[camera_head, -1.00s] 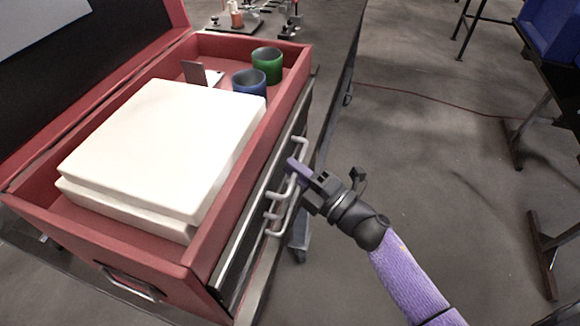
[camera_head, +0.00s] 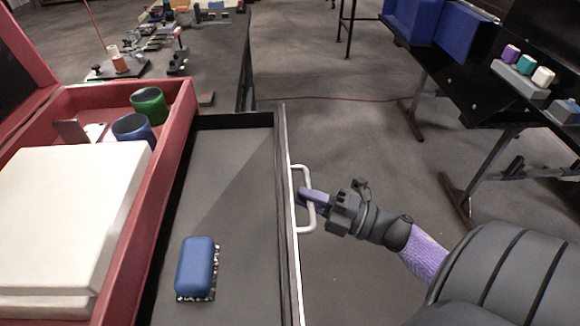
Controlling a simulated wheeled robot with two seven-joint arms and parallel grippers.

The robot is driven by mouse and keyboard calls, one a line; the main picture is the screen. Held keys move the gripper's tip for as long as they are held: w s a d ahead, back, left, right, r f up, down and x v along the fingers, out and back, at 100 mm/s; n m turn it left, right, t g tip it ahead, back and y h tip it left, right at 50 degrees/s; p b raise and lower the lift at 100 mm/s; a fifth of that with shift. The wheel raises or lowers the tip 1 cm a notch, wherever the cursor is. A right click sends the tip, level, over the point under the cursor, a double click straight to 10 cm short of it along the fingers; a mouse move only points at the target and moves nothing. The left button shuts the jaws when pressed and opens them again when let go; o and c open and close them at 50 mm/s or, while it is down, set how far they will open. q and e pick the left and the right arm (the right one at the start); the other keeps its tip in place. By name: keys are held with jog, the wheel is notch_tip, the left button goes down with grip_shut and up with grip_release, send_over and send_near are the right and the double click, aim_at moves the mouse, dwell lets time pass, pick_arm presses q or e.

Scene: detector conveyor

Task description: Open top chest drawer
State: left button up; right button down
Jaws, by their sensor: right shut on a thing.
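The red chest (camera_head: 120,225) stands at the left with its lid up. Its top drawer (camera_head: 230,165) is pulled out to the right, showing a grey floor inside. A blue block-like item with a dark speckled underside (camera_head: 197,266) lies in the drawer near the front. The drawer's white handle (camera_head: 308,226) is on its right face. My right gripper (camera_head: 312,198) is shut on this handle, its purple fingers at the bar. The lower drawers are hidden beneath the open one. My left gripper is not in view.
White slabs (camera_head: 65,220), a blue cup (camera_head: 134,130) and a green cup (camera_head: 149,104) sit in the chest's top tray. A dark stand with blue bins (camera_head: 462,32) is at the upper right. Floor right of the drawer is clear.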

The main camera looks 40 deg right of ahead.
jog(key=shift+s+d, duration=0.2)
jog(key=c, duration=0.6)
grip_release()
jog(key=shift+c, duration=0.2)
jog(key=b+v, duration=0.1)
jog(key=v, duration=0.9)
jog(key=shift+b, duration=0.35)
